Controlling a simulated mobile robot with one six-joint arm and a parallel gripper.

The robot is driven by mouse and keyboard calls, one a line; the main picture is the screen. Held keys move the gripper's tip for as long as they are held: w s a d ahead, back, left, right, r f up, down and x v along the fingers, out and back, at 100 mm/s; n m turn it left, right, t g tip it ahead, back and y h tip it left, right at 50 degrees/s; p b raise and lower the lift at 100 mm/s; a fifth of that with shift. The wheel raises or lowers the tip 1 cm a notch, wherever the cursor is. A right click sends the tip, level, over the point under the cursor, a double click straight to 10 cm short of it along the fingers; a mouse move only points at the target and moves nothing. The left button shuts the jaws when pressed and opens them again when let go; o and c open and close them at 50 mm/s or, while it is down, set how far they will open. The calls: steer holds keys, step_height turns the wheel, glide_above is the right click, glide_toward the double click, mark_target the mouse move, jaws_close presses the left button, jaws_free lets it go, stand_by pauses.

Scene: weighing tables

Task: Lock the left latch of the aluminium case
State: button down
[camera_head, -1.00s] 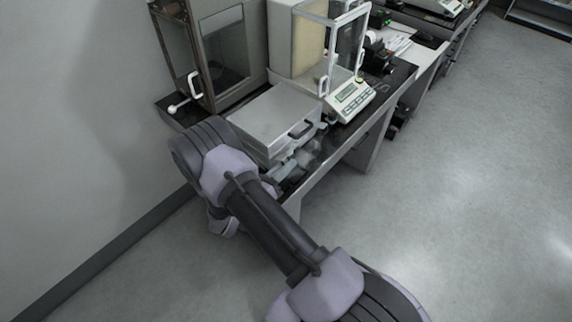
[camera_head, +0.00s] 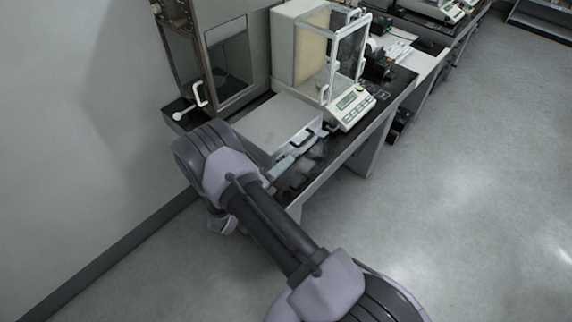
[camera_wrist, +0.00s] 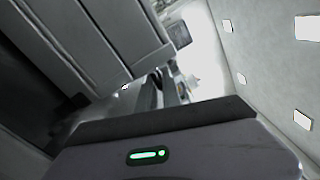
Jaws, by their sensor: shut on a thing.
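The silver-grey aluminium case (camera_head: 272,122) lies flat on the dark bench top, lid down. Its front side with the handle (camera_head: 304,138) faces the bench's front edge. In the wrist view the case (camera_wrist: 112,32) fills the upper left. My gripper (camera_head: 296,157) is low in front of the case's front face. In the wrist view its narrow fingers (camera_wrist: 163,86) are close together beside the case front. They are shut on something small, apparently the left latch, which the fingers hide. I cannot make out the latch's position.
A balance with a glass draft shield (camera_head: 350,106) stands right behind the case. A cabinet with a glass door and white handle (camera_head: 199,92) stands behind left. The bench's front edge (camera_head: 340,170) is close to my gripper. The floor at right is clear.

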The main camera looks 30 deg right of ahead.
steer(key=shift+w+r+n, duration=0.15)
steer(key=shift+r+n, duration=0.05)
steer(key=shift+n, duration=0.2)
steer(key=shift+w+a+r, duration=0.1)
stand_by(0.3)
steer(key=c, duration=1.6)
jaws_free()
steer(key=shift+o, duration=0.2)
steer(key=p+v, duration=0.2)
steer(key=v, duration=1.5)
steer(key=shift+a, duration=0.2)
